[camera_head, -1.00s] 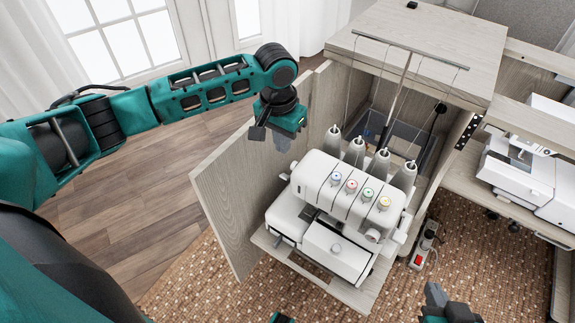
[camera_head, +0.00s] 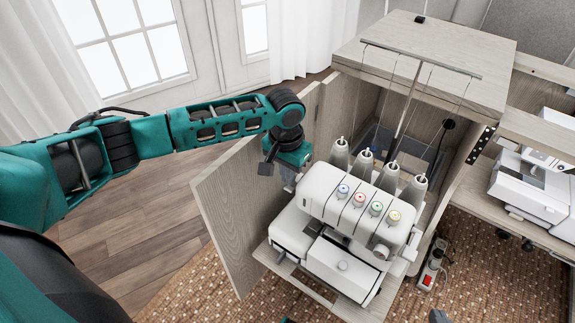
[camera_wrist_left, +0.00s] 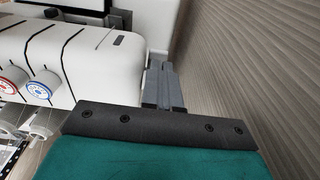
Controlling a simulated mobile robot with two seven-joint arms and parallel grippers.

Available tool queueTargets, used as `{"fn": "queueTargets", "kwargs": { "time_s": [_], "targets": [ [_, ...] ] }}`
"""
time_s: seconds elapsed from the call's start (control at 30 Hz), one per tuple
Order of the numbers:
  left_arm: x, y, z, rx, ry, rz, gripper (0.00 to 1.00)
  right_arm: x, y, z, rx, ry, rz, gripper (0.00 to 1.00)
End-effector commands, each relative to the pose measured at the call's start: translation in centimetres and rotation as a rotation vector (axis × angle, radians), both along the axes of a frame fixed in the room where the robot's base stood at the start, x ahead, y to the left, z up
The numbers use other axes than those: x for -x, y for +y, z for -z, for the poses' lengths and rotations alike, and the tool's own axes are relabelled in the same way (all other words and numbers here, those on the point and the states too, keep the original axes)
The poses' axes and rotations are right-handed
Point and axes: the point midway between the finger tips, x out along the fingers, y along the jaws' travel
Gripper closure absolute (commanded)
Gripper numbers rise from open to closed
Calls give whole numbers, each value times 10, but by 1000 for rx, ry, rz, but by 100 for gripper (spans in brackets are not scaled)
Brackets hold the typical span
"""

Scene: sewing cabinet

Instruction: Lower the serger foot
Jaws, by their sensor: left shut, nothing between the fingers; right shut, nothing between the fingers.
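The white serger (camera_head: 357,205) stands on the pull-out shelf of the cabinet, with several coloured dials on its front. In the left wrist view its rounded white body (camera_wrist_left: 100,55) fills the upper left, with a red and a blue dial. The serger foot cannot be made out in either view. My left gripper (camera_head: 288,178) is low beside the serger's left end, partly hidden by it. Its shut, empty fingers (camera_wrist_left: 163,85) point into the gap between the serger and a wooden panel. Only a tip of my right gripper (camera_head: 437,316) shows at the bottom edge.
The open cabinet door (camera_head: 232,205) stands close to the left of my left gripper. Thread cones (camera_head: 388,177) rise behind the serger, with threads up to a stand (camera_head: 420,58). Another white machine (camera_head: 530,185) sits further right.

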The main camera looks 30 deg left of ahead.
Motion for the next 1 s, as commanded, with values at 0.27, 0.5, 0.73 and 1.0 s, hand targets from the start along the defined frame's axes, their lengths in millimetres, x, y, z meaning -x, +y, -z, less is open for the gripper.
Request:
{"fn": "queueTargets", "kwargs": {
  "time_s": [0.27, 0.5, 0.73, 1.0],
  "targets": [
    [-2, 0, 20, 0, -1, 0, 100, -2, 3, -1, -7, -3, -5, 100],
    [-2, 0, 20, 0, -1, 0, 100, -4, 4, -4, -9, -11, -5, 100],
    [0, 0, 18, 3, -11, 0, 100, -4, 4, -9, -9, -10, -4, 100],
    [8, 1, 18, 16, -96, -1, 100, -2, 0, -32, 0, -8, 1, 100]
  ]
}}
